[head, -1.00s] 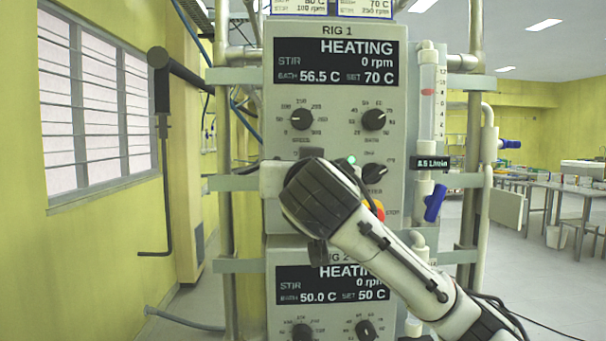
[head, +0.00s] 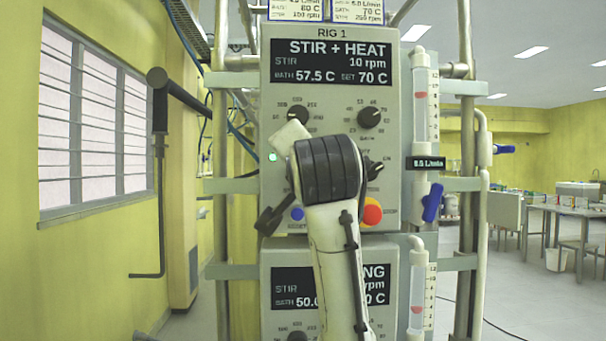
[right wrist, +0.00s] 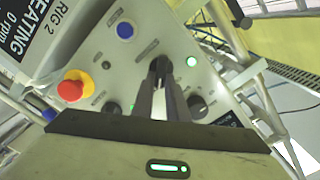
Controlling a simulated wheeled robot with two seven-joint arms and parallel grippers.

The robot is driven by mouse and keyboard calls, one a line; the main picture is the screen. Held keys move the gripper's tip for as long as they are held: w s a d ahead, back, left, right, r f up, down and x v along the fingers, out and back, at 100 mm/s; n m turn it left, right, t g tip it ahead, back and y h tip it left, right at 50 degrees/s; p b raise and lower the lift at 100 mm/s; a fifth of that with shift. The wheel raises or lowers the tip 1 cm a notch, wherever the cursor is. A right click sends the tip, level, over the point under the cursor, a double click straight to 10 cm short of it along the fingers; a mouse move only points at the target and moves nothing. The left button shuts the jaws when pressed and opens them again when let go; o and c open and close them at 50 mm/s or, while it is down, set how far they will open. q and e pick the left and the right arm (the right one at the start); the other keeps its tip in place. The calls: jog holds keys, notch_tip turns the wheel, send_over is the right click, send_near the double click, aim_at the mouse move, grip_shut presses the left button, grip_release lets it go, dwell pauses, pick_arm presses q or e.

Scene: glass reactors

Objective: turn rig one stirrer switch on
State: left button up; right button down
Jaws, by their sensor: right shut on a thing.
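The rig one panel (head: 400,100) faces me in the head view. Its display (head: 331,62) reads STIR + HEAT, 10 rpm, bath 57.5 C, set 70 C. A green lamp (head: 273,157) glows left of my right wrist; it also shows in the right wrist view (right wrist: 192,62). The stirrer switch is hidden behind my wrist and between my fingers. My right gripper (right wrist: 160,68) is shut on the switch, its fingers against the lower panel. My left gripper is not in view.
A red stop button (head: 372,211) and a blue button (head: 297,214) sit close to my right wrist. The rig two panel (head: 275,255) is directly below. A flow tube (head: 421,95) with a blue valve (head: 432,203) stands at right. A black bracket (head: 160,85) sticks out at left.

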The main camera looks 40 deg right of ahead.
jog(key=shift+f+m, duration=0.2)
jog(key=shift+m, duration=0.8)
jog(key=c, duration=1.7)
grip_release()
jog(key=shift+s+d, duration=0.1)
jog(key=shift+c, duration=0.2)
jog(key=shift+r, duration=0.1)
jog(key=b+v, duration=0.1)
jog(key=v, duration=0.9)
jog(key=shift+s+b, duration=0.15)
jog(key=shift+b, duration=0.25)
